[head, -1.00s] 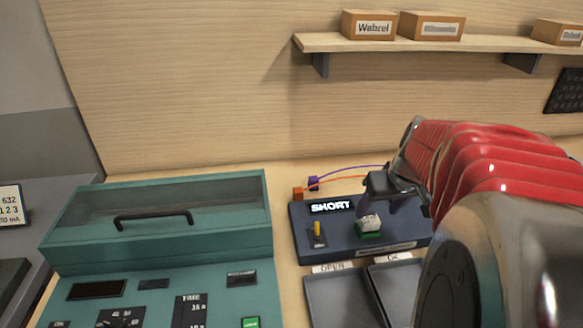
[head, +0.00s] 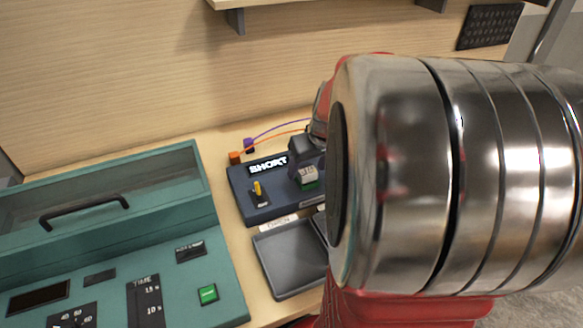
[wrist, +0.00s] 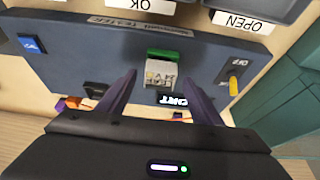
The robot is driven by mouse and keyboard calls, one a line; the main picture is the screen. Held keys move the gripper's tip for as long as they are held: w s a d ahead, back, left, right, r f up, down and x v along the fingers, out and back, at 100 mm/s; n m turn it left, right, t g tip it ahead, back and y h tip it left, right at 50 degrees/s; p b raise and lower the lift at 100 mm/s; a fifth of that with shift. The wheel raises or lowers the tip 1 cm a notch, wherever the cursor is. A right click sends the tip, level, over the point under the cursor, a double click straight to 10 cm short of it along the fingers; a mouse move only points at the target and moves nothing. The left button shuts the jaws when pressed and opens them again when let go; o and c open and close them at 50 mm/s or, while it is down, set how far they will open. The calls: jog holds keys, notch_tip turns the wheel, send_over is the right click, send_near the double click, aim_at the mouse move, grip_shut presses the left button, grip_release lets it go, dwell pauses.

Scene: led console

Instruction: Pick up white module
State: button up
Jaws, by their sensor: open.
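The white module (head: 308,174), a small block with dark markings on its face, sits on a green socket (head: 312,186) of the dark blue tester (head: 268,205). It also shows in the wrist view (wrist: 160,74), below the green part in the picture. My gripper (wrist: 160,78) is open, with its two dark purple fingers pointing at the tester. In the wrist view the module appears between the fingertips, with a gap on each side. I cannot tell how far above it the tips are. In the head view my arm hides most of the gripper.
The tester display (head: 268,166) reads SHORT, and a yellow lever (head: 257,189) stands below it. Orange and purple wires run behind. A grey tray (head: 287,260) lies in front. A teal machine (head: 120,220) with a lid handle stands at left.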

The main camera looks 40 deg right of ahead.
aim_at(308, 171)
jog(key=shift+c, duration=0.3)
jog(key=c, duration=1.2)
jog(key=shift+r, duration=0.15)
notch_tip(308, 171, up, 10)
dwell(0.3)
